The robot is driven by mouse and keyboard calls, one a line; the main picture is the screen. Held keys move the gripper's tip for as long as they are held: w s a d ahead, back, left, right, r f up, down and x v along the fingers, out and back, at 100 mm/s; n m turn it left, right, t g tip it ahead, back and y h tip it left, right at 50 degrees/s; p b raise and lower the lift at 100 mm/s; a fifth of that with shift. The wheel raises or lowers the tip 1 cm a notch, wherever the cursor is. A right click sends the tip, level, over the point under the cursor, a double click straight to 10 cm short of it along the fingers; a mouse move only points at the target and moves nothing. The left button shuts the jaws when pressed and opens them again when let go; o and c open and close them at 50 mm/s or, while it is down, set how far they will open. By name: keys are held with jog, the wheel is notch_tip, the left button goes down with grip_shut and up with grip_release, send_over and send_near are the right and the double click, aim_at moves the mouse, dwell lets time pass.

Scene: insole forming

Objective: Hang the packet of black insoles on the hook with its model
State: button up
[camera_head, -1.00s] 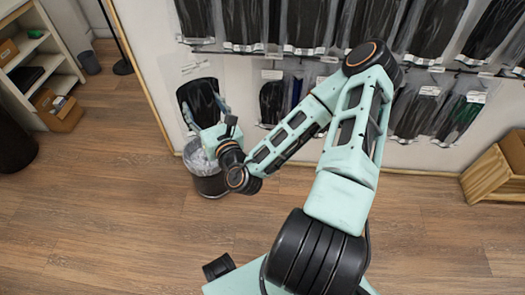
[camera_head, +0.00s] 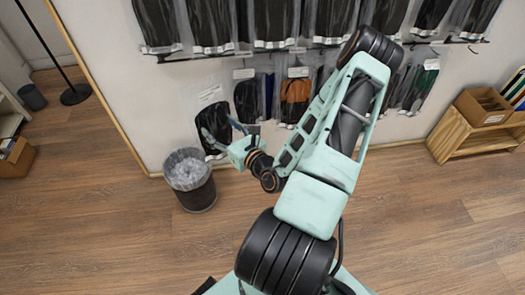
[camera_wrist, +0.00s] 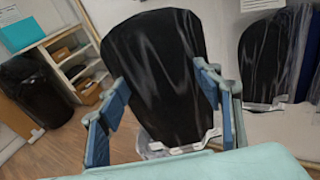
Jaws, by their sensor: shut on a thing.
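The packet of black insoles (camera_head: 213,121) is clear plastic with a dark insole inside and a white label at its top. It also fills the middle of the wrist view (camera_wrist: 158,65). My gripper (camera_head: 229,140) is shut on it, with the blue-padded fingers (camera_wrist: 166,90) on either side of its lower part. The packet is in front of the wall, left of a hanging black packet (camera_head: 246,99), which shows at the right of the wrist view (camera_wrist: 268,58). The hook behind my packet is hidden or too small to make out.
More packets hang along the lower row, including one with orange (camera_head: 296,98). An upper row of long black packets (camera_head: 274,20) hangs above. A bin with a clear liner (camera_head: 190,180) stands below left, and a wooden shelf (camera_head: 465,130) at right. Open floor lies in front.

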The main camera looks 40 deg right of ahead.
jog(key=s+d+f+g+b, duration=0.1)
jog(key=s+d+f, duration=0.7)
jog(key=s+d, duration=0.2)
jog(key=w+d+b, duration=0.1)
jog(key=w+d, duration=0.2)
jog(key=w, duration=0.3)
jog(key=shift+w+d, duration=0.3)
jog(key=shift+r, duration=0.15)
